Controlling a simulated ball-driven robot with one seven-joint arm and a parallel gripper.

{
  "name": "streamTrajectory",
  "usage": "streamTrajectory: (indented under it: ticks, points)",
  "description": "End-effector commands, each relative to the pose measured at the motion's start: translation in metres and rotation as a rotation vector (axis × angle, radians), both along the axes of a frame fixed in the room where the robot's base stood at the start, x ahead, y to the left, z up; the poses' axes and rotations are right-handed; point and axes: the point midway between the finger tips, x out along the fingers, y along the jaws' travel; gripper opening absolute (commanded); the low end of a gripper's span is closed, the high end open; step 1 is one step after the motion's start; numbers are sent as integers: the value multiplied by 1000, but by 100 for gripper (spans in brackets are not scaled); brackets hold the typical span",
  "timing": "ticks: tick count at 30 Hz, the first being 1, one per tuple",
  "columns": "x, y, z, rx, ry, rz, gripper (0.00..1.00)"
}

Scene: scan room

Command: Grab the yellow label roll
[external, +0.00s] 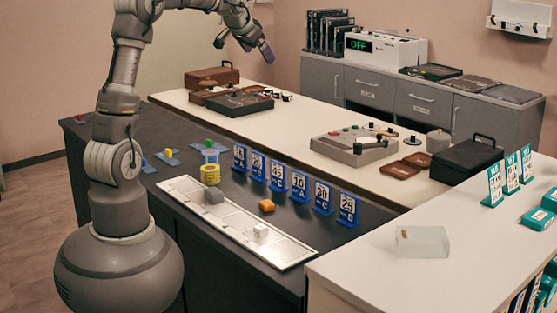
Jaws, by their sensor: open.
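A yellow ribbed cylinder that looks like the label roll (210,174) stands on the dark counter, at the far left end of the white tray. A light-blue open piece (210,156) shows directly behind or above it; I cannot tell whether they touch. My gripper (243,46) is open and empty, high at the top of the external view. It is above and well away from the roll.
A white sectioned tray (285,249) holds a grey block (214,196) and a white block (260,231). Several blue number cards (299,184) stand in a row behind. Small coloured pieces on blue bases (169,156) are at left.

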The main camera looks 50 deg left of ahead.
Motion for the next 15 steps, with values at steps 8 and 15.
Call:
streamTrajectory:
  ticks: [8, 15]
  points:
    - [-61, 132, -278, -148, 459, 16, 99]
    - [-96, 150, -354, -221, 557, -1, 99]
